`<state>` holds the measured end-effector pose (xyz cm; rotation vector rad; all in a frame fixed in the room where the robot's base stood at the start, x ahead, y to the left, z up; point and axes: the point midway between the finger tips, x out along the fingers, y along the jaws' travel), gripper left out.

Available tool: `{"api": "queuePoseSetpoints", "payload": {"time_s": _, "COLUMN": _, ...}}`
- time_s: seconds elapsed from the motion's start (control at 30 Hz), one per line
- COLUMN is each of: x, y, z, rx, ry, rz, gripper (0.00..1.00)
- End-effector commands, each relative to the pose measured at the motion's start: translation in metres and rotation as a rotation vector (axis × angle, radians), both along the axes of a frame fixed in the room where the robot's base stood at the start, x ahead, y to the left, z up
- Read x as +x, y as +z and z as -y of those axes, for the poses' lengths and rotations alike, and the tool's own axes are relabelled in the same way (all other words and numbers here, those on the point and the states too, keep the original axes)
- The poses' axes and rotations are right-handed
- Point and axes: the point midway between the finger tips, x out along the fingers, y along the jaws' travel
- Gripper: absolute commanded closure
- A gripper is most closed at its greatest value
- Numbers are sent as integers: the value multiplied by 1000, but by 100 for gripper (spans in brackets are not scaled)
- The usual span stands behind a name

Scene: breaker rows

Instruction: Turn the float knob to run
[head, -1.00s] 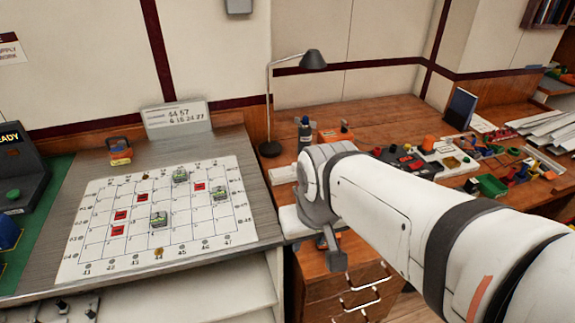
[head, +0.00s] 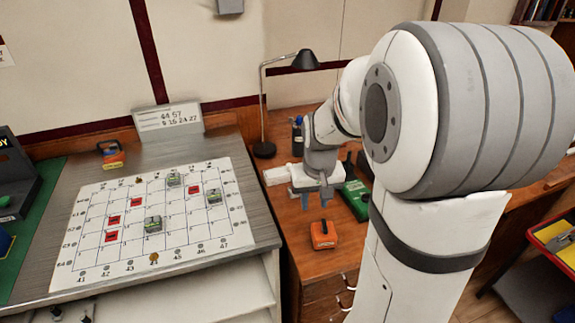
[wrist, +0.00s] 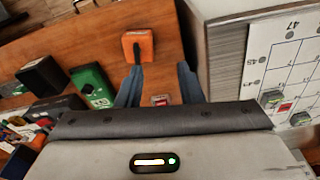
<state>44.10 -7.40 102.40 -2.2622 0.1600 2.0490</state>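No label reading "float" or "run" can be read in these views. An orange box with a dark knob or handle on top (head: 323,234) sits on the brown desk near its front. It also shows in the wrist view (wrist: 138,47), beyond my fingertips. A green box (head: 355,197) with dark parts stands to the right of my gripper and shows in the wrist view (wrist: 92,86). My gripper (head: 314,196) points down above the desk, behind the orange box in the head view. In the wrist view its fingers (wrist: 159,84) are apart with nothing held between them.
A small red-and-pale item (wrist: 160,100) shows between the finger bases. A black box (wrist: 42,76) stands beside the green box. A lamp (head: 264,150) stands behind. A sloped grid board (head: 150,215) with red and green pieces lies left. Bare desk surrounds the orange box.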

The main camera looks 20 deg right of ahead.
Motion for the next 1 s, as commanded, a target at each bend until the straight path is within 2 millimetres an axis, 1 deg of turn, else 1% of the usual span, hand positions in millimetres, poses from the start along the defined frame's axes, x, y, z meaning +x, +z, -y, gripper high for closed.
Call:
{"api": "queuePoseSetpoints", "payload": {"time_s": 0.03, "x": 13, "y": -16, "z": 12, "rx": 5, "ry": -18, "rz": -25, "gripper": 66}}
{"api": "queuePoseSetpoints", "payload": {"time_s": 0.1, "x": 28, "y": -34, "z": 27, "rx": 9, "ry": -34, "rz": -45, "gripper": 66}}
{"api": "queuePoseSetpoints", "payload": {"time_s": 0.2, "x": 43, "y": -59, "z": 45, "rx": 16, "ry": -55, "rz": -69, "gripper": 66}}
{"api": "queuePoseSetpoints", "payload": {"time_s": 0.3, "x": 53, "y": -78, "z": 57, "rx": 20, "ry": -70, "rz": -85, "gripper": 66}}
{"api": "queuePoseSetpoints", "payload": {"time_s": 0.4, "x": 58, "y": -90, "z": 65, "rx": 22, "ry": -77, "rz": -93, "gripper": 66}}
{"api": "queuePoseSetpoints", "payload": {"time_s": 0.57, "x": 60, "y": -104, "z": 68, "rx": 24, "ry": -80, "rz": -99, "gripper": 66}}
{"api": "queuePoseSetpoints", "payload": {"time_s": 0.67, "x": 60, "y": -118, "z": 68, "rx": 25, "ry": -80, "rz": -100, "gripper": 66}}
{"api": "queuePoseSetpoints", "payload": {"time_s": 0.8, "x": 60, "y": -142, "z": 67, "rx": 25, "ry": -79, "rz": -101, "gripper": 66}}
{"api": "queuePoseSetpoints", "payload": {"time_s": 0.9, "x": 60, "y": -156, "z": 67, "rx": 24, "ry": -79, "rz": -100, "gripper": 66}}
{"api": "queuePoseSetpoints", "payload": {"time_s": 1.0, "x": 60, "y": -166, "z": 67, "rx": 24, "ry": -79, "rz": -99, "gripper": 66}}
